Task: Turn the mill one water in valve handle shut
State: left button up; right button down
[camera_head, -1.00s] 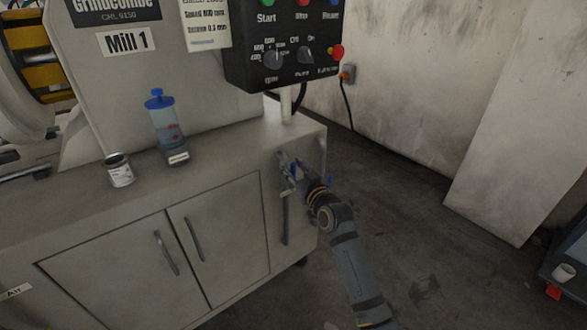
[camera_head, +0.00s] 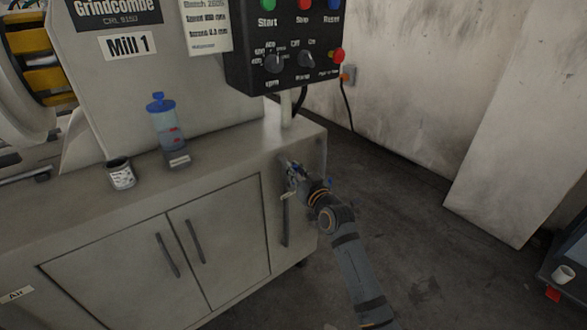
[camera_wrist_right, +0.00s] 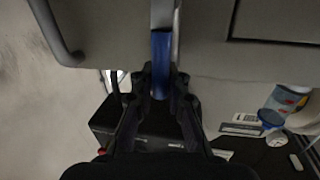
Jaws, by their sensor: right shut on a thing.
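The handle's end is partly hidden by the fingers. My left gripper is not in view.
A black control box (camera_head: 285,48) hangs above the cabinet's right end. A blue-capped bottle (camera_head: 168,130) and a small can (camera_head: 120,174) stand on the cabinet top. A vertical grey bar (camera_head: 284,222) is just below the gripper. Open floor (camera_head: 410,245) lies to the right.

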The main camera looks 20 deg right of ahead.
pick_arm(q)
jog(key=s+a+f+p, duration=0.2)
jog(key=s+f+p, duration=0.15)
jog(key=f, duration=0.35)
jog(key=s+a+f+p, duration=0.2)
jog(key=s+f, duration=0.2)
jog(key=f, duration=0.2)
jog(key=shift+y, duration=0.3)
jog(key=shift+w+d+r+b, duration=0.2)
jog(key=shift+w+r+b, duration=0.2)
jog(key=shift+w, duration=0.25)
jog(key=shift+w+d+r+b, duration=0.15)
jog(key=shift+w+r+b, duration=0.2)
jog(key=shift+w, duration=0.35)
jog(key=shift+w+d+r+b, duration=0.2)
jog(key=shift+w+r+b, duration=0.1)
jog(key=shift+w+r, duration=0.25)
pick_arm(e)
jog(key=w+d+f+m+g+y, duration=0.2)
jog(key=d+f+m, duration=0.4)
jog(key=m, duration=0.9)
jog(key=shift+d+f+g+y, duration=0.3)
jog(key=shift+f+g, duration=0.2)
jog(key=shift+f, duration=0.45)
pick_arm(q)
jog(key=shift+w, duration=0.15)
pick_arm(e)
jog(key=shift+a, duration=0.1)
